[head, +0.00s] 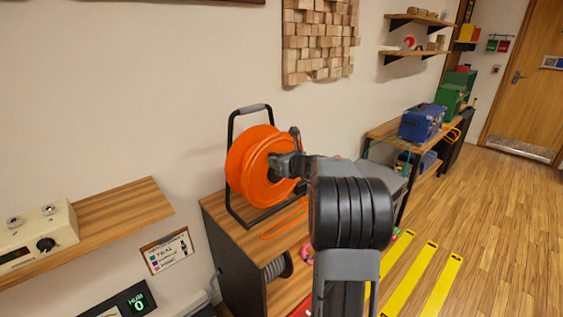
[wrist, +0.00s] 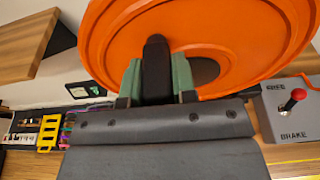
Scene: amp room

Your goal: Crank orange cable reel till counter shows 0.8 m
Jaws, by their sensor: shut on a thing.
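The orange cable reel (head: 262,165) stands in a black frame on a wooden-topped cabinet. It fills the top of the wrist view (wrist: 230,25). My gripper (head: 285,165) is at the right face of the reel. In the wrist view its two greenish fingers (wrist: 157,82) are shut on the black crank handle (wrist: 156,58), one on each side. A grey brake box (wrist: 290,115) marked FREE and BRAKE has a lever with a red knob (wrist: 298,95); its exact setting is unclear. No metre reading can be made out.
A wooden shelf (head: 125,210) with a cream device (head: 38,240) juts out at the left. A bench with a blue crate (head: 421,123) is at the back right. Open wooden floor (head: 500,210) lies at the right.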

